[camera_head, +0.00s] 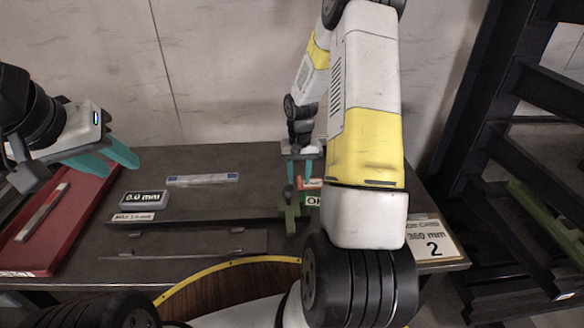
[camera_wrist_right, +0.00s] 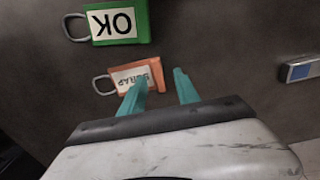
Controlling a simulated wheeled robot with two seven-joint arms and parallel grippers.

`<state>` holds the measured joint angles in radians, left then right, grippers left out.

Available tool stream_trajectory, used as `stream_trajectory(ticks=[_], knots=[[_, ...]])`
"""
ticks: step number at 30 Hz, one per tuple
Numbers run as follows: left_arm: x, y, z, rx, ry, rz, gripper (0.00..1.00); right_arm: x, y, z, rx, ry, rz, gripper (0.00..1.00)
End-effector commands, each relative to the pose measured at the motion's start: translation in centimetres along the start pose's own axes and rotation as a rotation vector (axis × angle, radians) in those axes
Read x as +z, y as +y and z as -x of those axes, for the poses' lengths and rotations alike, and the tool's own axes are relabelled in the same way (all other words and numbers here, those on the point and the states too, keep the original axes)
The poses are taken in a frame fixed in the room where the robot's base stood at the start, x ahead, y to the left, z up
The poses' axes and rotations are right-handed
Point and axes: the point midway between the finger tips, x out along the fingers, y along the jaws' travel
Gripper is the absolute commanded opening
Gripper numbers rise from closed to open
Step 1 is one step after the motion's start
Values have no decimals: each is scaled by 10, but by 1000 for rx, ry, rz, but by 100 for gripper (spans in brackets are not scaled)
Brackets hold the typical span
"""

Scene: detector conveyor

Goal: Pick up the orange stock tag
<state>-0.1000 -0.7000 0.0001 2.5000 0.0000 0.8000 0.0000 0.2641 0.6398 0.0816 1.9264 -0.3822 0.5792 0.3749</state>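The orange stock tag (camera_wrist_right: 121,73) has a white label reading SCRAP and a loop handle at its left end in the right wrist view. In the head view only a small orange part (camera_head: 313,183) shows beside my right arm. My right gripper (camera_head: 305,180) points down at the tag, with its teal fingers apart. In the right wrist view the gripper (camera_wrist_right: 162,79) has its left finger overlapping the tag's label and its right finger beyond the tag's right end. Contact cannot be told. My left gripper (camera_head: 121,170) is open and empty above the red tray.
A green OK tag (camera_wrist_right: 120,22) lies beside the orange one. The red tray (camera_head: 85,212) is at the left of the dark table (camera_head: 255,160). A 0.0 mm display (camera_head: 144,199), a green fixture (camera_head: 289,218) and a 380 mm card (camera_head: 432,240) are also there.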

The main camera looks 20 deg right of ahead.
Motion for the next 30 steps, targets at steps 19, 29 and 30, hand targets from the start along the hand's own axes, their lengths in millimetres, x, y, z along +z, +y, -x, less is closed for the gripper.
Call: stream_trajectory(ticks=[19, 29, 30], knots=[[0, 0, 0, 0, 0, 0, 36, 0, 0, -3, 0, 1, -1, 0], [0, 0, 0, 0, 0, 0, 36, -1, 0, 15, 0, 5, 0, 0], [0, 0, 0, 0, 0, 0, 36, -1, 0, 23, -1, 5, -2, 0]])
